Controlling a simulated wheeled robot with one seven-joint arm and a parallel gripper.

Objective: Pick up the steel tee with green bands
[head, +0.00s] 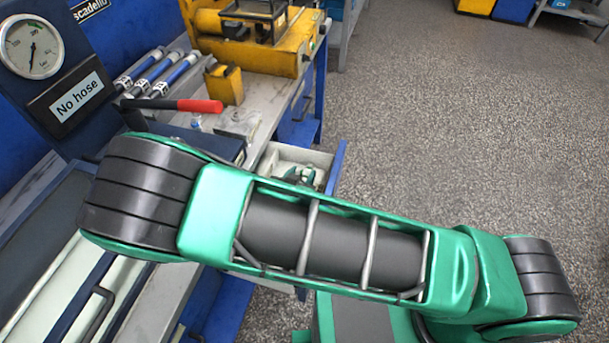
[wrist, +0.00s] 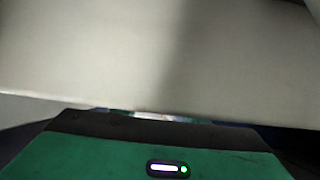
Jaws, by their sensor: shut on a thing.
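In the head view, small metallic and dark green parts (head: 300,172) show inside an open pale drawer (head: 283,152). I cannot tell whether they are the steel tee with green bands, another fitting or my fingers. My green arm crosses the middle of the view and hides the lower part of the drawer. The wrist view shows my green and black gripper housing along the bottom, with a lit indicator, close to a pale flat surface (wrist: 110,50). My fingertips are out of sight. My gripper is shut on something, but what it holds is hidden.
The drawer's blue front (head: 337,165) sticks out from the blue workbench. On the bench are a yellow machine (head: 250,40), a yellow block (head: 223,85), a red-handled lever (head: 180,105) and several blue-banded cylinders (head: 157,72). Open speckled floor (head: 470,130) lies to the right.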

